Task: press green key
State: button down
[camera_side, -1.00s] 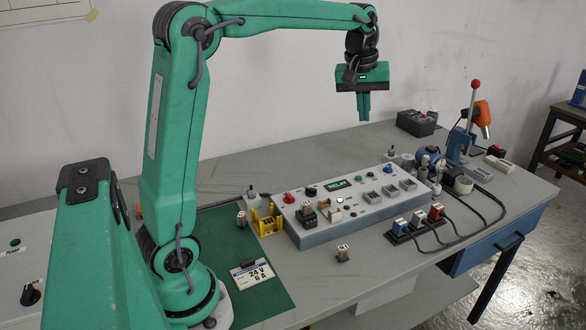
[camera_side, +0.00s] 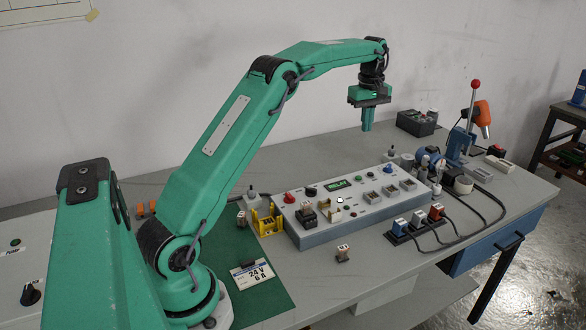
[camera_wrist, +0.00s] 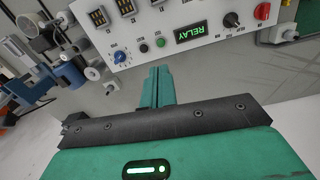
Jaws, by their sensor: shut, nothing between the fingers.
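The green key (camera_side: 358,178) is a small round button on the sloped top of the grey control panel (camera_side: 318,238), next to the lit RELAY display (camera_side: 337,185). It also shows in the wrist view as a green button (camera_wrist: 160,42), with a darker button (camera_wrist: 144,48) beside it. My gripper (camera_side: 367,128) is shut and empty, pointing down in the air above and behind the panel. In the wrist view my shut fingers (camera_wrist: 160,70) point toward the panel edge near the green key, apart from it.
The panel also carries a blue knob (camera_side: 388,169), a red knob (camera_side: 289,198), a black knob (camera_side: 310,190) and several sockets. A yellow rack (camera_side: 266,222) stands left of it. A lever stand (camera_side: 465,135) rises behind. Air above the panel is clear.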

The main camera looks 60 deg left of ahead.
aim_at(358, 177)
jog(key=shift+w+a+f+n, duration=0.3)
jog(key=shift+a+f, duration=0.2)
jog(key=shift+f, duration=0.15)
jog(key=shift+w+a+f+n, duration=0.2)
jog(key=shift+a+f+n, duration=0.1)
jog(key=shift+a+f, duration=0.25)
jog(key=shift+d+f, duration=0.1)
notch_tip(358, 177, down, 14)
jog(key=shift+r, duration=0.1)
dwell(0.5)
jog(key=shift+s+f, duration=0.1)
jog(key=shift+f, duration=1.1)
jog(key=shift+g, duration=0.3)
notch_tip(358, 177, up, 15)
jog(key=shift+w+r, duration=0.15)
jog(key=shift+w, duration=0.1)
